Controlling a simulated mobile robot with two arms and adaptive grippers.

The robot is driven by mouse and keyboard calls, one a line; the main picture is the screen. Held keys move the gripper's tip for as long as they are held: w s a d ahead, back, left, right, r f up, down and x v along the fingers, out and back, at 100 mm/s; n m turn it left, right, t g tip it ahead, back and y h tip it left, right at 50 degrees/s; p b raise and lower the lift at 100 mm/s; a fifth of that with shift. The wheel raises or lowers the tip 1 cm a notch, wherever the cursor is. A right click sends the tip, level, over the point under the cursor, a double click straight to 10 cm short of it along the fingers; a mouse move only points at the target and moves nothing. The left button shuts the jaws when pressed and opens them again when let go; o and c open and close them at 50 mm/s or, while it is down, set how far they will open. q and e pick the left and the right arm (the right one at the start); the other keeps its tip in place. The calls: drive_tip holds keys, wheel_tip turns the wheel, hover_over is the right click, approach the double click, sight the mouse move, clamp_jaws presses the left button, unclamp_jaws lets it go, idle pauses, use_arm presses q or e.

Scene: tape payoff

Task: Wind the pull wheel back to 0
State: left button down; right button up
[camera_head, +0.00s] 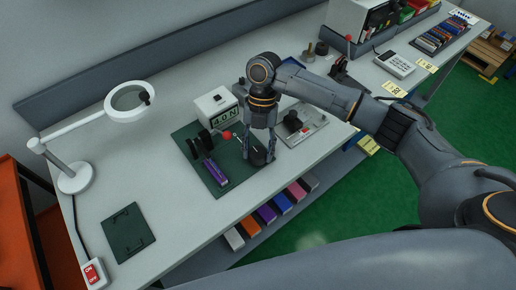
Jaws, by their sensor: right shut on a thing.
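The tape payoff device stands on a dark green mat (185,140) in the middle of the bench. Its white box (211,101) has a display (226,117) reading 4.0 N. In front of the box is a dark wheel-like part (204,140), with a red ball knob (227,135) at its right. I cannot make out a wheel scale or its 0 mark. A purple block (215,172) lies on the mat's front part. My right gripper (261,158) points down at the mat's right edge. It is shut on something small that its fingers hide. My left gripper is not in view.
A grey plate with a black knob (292,122) stands close right of my right gripper. A magnifier lamp (130,102) and a dark green plate (127,232) are on the left. A red switch (94,274) sits at the front left corner. Bare bench lies between.

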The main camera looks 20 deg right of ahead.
drive_tip(key=shift+f, duration=0.1)
drive_tip(key=o, duration=1.2)
drive_tip(key=shift+c, duration=0.2)
drive_tip(key=v, duration=1.2)
drive_tip(key=shift+w, duration=0.1)
